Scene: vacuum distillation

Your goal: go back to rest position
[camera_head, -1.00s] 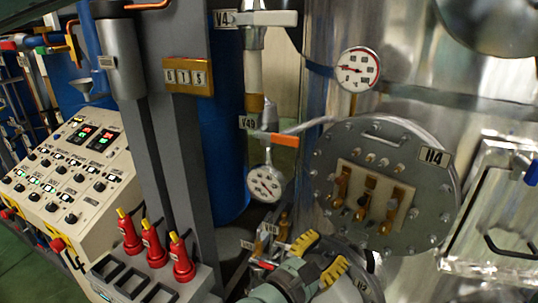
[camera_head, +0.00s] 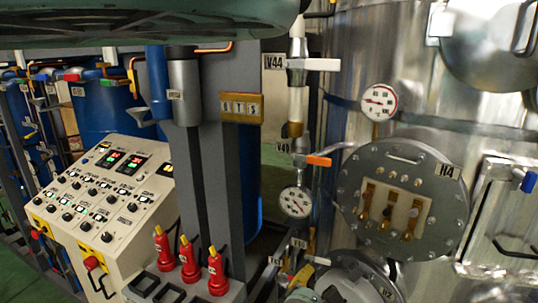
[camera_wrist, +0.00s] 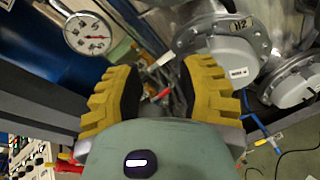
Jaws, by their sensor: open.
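My gripper (camera_wrist: 158,80) is open and empty in the wrist view, its two yellow ribbed fingers apart with nothing held between them. A large green part of my arm hangs across the top left of the head view.
The round flange H4 (camera_head: 455,205) on the steel vessel stands to the right. The control panel (camera_head: 105,195) is on the left, with red-handled fittings (camera_head: 190,262) beside it. In the wrist view a gauge (camera_wrist: 87,34) and flange H2 (camera_wrist: 232,55) lie beyond the fingers.

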